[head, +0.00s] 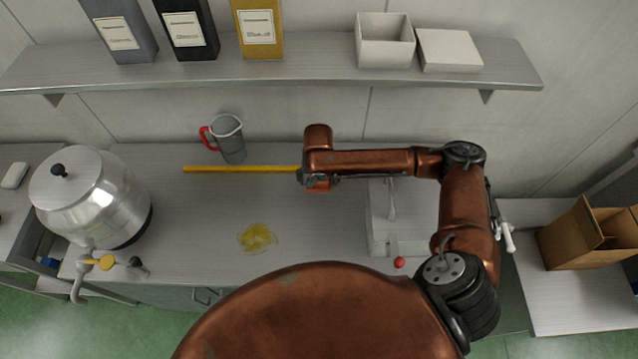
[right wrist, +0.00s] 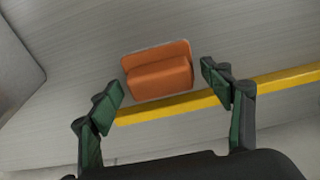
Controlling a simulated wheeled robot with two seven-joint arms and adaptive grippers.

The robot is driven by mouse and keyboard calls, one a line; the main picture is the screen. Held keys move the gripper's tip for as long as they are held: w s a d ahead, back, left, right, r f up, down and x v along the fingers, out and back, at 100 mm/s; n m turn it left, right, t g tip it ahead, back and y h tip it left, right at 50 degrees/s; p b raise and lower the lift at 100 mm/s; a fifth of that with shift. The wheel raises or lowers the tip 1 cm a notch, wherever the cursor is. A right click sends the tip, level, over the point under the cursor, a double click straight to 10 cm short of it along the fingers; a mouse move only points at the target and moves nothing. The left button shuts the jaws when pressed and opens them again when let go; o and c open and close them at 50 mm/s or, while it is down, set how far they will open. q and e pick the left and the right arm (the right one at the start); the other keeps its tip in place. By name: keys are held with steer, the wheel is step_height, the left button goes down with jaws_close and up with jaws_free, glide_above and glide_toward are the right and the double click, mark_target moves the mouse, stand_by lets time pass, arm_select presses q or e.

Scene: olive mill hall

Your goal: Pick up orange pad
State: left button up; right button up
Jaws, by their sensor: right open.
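The orange pad (right wrist: 158,78) lies on the grey counter in the right wrist view, a blocky piece with a raised part. It is just beyond and between the two green-and-black fingertips of my right gripper (right wrist: 162,90), which is open and empty. A yellow strip (right wrist: 170,107) runs along the near side of the pad. In the head view my right gripper (head: 312,183) is over the counter at the right end of the yellow strip (head: 240,169). The pad cannot be clearly told from the arm there. My left gripper is not in view.
A grey jug with a red handle (head: 230,140) stands behind the strip. A steel urn (head: 88,195) is at the left, a yellow spill (head: 257,238) in front. A sink (head: 380,238) is partly hidden by my arm. A shelf (head: 300,72) runs above. A cardboard box (head: 575,240) is right.

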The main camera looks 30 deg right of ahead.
steer(key=c, duration=1.2)
steer(key=shift+c, duration=0.2)
steer(key=shift+r, duration=0.2)
steer(key=shift+r, duration=0.3)
step_height(320, 180, up, 2)
steer(key=shift+r, duration=0.1)
steer(key=s+a+r+p, duration=0.2)
steer(key=s+a+r, duration=0.6)
steer(key=s+r, duration=0.2)
steer(key=shift+s+a, duration=0.15)
steer(key=shift+s, duration=0.55)
